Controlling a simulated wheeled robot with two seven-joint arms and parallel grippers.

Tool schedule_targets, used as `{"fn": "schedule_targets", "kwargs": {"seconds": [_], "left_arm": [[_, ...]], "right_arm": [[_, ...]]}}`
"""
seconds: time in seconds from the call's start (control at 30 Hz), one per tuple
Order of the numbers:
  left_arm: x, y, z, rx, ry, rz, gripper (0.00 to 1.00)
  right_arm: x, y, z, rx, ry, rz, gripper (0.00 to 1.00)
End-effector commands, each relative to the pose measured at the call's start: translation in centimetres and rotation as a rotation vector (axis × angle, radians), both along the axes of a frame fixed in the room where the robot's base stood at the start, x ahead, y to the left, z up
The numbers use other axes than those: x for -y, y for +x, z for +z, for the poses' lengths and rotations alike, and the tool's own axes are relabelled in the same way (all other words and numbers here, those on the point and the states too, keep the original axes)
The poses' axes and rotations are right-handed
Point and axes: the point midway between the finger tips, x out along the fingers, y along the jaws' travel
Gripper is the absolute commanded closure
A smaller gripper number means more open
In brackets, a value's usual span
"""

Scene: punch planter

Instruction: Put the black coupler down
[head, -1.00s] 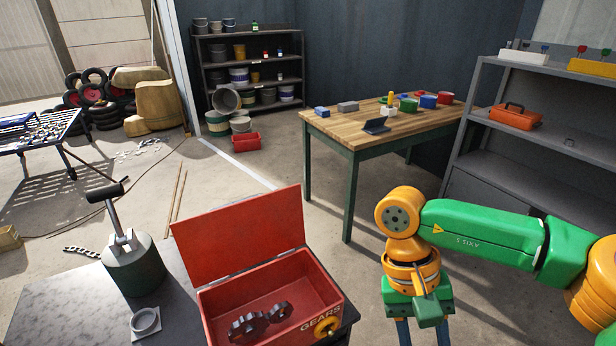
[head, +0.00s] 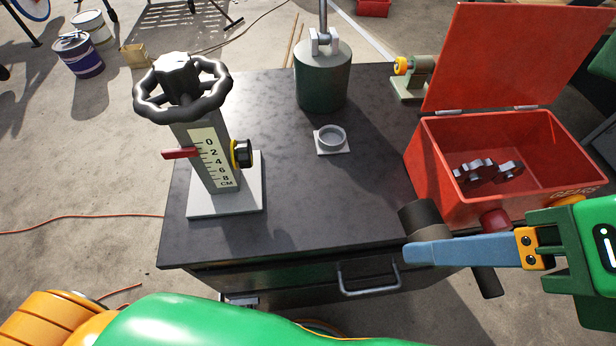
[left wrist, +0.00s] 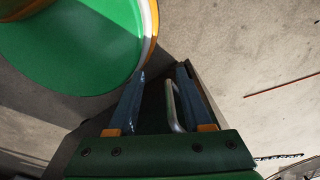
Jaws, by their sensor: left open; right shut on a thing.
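My right gripper (head: 412,252) comes in from the right in the head view, at the front right of the dark workbench (head: 290,215). It is shut on a dark cylindrical thing, which I take for the black coupler (head: 420,216). The blue-grey finger hides its middle; a dark end (head: 487,281) shows below the finger. The held thing is close to the bench's front edge; I cannot tell whether it touches the top. My left gripper (left wrist: 161,72) is open and empty in the left wrist view, near the metal drawer handle (left wrist: 174,105).
A handwheel gauge stand (head: 211,165) is at the bench's left. A small ring on a white plate (head: 331,139) and a dark green cylinder (head: 322,78) are mid-back. An open red gear box (head: 430,150) stands right. The front middle of the top is clear.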

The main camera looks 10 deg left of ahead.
Motion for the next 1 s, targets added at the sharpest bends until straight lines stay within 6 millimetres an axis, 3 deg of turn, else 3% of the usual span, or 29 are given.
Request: {"fn": "schedule_targets", "kwargs": {"seconds": [0.17, 0.4, 0.53, 0.67, 0.83, 1.0], "left_arm": [[0.0, 0.0, -0.3, 0.001, 0.0, 0.0, 0.5], [0.2, 0.1, 0.4, 0.002, -0.002, 0.0, 0.5], [0.2, 0.1, 0.0, 0.002, -0.002, 0.0, 0.5], [0.2, 0.1, 0.0, 0.002, -0.002, 0.0, 0.5], [0.2, 0.1, -0.4, 0.002, -0.002, -0.001, 0.5], [0.2, 0.1, -0.4, 0.002, -0.002, 0.0, 0.5]], "right_arm": [[-0.7, 1.1, -0.9, -0.01, -0.001, -0.076, 1.0], [-4.8, 7.8, -4.4, -0.016, -0.003, -0.076, 1.0], [-6.0, 9.9, -7.7, -0.014, -0.001, -0.077, 1.0], [-6.7, 11.0, -9.1, -0.01, -0.001, -0.077, 1.0], [-7.1, 11.8, -12.4, -0.008, -0.001, -0.077, 1.0], [-7.1, 11.8, -13.2, -0.006, 0.001, -0.076, 1.0]]}}
